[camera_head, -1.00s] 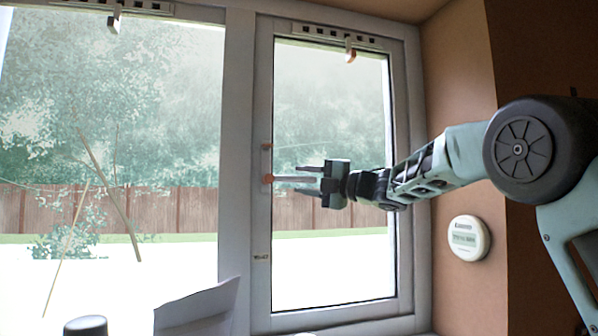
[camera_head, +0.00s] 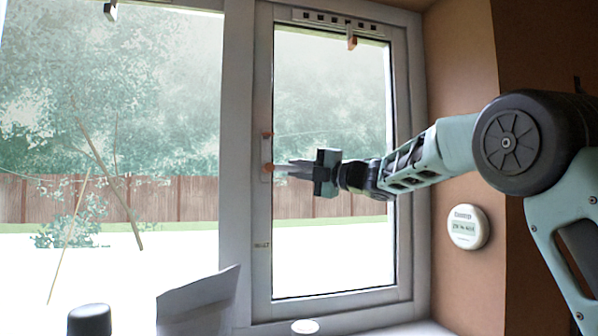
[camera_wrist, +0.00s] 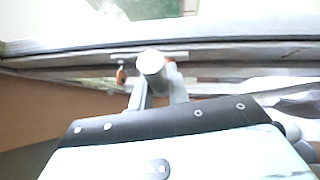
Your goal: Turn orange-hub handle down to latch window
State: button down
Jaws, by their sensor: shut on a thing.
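The window handle has an orange hub (camera_head: 268,168) on the left side of the right window frame. Its pale lever points right, roughly level, and is mostly hidden by my fingers. My gripper (camera_head: 290,169) is shut on the lever, just right of the hub. In the wrist view, my two grey fingers (camera_wrist: 158,92) reach toward a pale round end (camera_wrist: 151,62), with orange beside it. The window sash (camera_head: 400,200) looks closed against its frame.
A second small orange part (camera_head: 267,134) sits above the hub. A round white thermostat (camera_head: 468,227) is on the brown wall at right. A grey folded sheet (camera_head: 198,302) and a dark rounded object (camera_head: 89,320) stand at the bottom left.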

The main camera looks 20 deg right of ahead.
jog(key=shift+a+f+m+t+h+b, duration=1.25)
jog(key=shift+m+t+h+b, duration=0.85)
jog(key=shift+m+h+b, duration=1.85)
jog(key=shift+a+f+m+t+h+b, duration=1.25)
jog(key=shift+m+t+h+b, duration=1.05)
jog(key=shift+m+b, duration=3.05)
jog(key=shift+a+f+m+t+h+b, duration=1.6)
jog(key=shift+m+h+b, duration=1.8)
jog(key=shift+m, duration=2.5)
jog(key=shift+d+r+m, duration=0.3)
jog(key=shift+r, duration=0.1)
jog(key=c, duration=1.3)
grip_release()
jog(key=shift+w, duration=0.1)
jog(key=shift+c, duration=0.2)
